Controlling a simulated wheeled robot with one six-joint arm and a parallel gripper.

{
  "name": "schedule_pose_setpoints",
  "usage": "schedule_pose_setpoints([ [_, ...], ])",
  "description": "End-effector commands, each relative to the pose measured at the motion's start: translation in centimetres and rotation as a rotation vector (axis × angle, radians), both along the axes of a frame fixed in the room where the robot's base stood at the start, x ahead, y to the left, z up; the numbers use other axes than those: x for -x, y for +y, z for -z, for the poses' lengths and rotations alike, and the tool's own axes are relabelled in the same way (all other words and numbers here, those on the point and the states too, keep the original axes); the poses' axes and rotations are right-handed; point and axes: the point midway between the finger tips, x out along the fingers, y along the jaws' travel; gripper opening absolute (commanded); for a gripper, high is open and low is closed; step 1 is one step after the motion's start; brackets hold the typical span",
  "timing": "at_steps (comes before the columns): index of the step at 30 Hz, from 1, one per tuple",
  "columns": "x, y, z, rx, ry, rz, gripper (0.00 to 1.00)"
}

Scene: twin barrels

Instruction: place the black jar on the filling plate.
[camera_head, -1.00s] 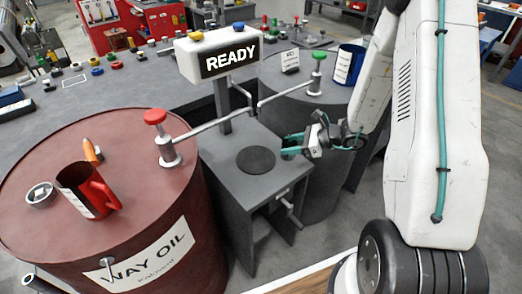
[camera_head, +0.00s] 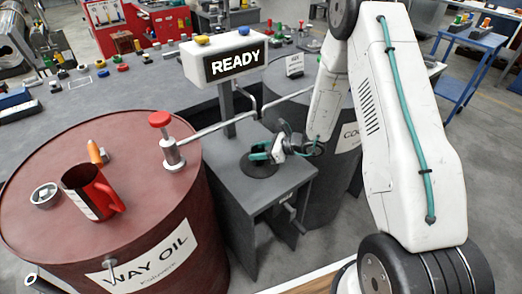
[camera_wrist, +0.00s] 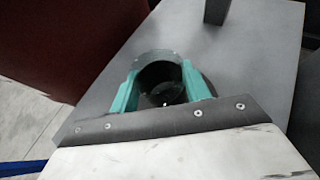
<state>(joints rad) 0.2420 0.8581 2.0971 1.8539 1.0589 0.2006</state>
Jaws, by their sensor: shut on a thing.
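My gripper (camera_head: 262,152) is over the round dark filling plate (camera_head: 259,168) on the grey stand between the barrels. In the wrist view its teal fingers (camera_wrist: 158,88) are shut on the black jar (camera_wrist: 162,84), one on each side. The jar's dark round opening faces the wrist camera. In the head view the gripper hides most of the jar and part of the plate. I cannot tell whether the jar's base touches the plate.
A sign reading READY (camera_head: 228,60) stands on a post behind the plate. A red barrel (camera_head: 60,165) stands left, with a red mug (camera_head: 88,192) and a red-topped valve (camera_head: 162,128). A thin pipe (camera_head: 225,124) runs behind the plate. A grey barrel (camera_head: 328,190) is right.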

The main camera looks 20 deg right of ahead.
Motion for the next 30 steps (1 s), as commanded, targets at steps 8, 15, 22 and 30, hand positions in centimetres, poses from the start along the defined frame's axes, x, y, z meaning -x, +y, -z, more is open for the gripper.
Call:
schedule_pose_setpoints([
  [8, 0.0, 0.0, 0.1, 0.0, -0.002, 0.0, 0.23],
  [15, 0.0, -0.1, 0.2, 0.0, -0.002, 0.0, 0.69],
  [22, 0.0, -0.1, -0.1, 0.0, -0.003, 0.0, 0.69],
  [30, 2.1, -3.4, -2.1, 0.0, -0.004, 0.005, 0.69],
])
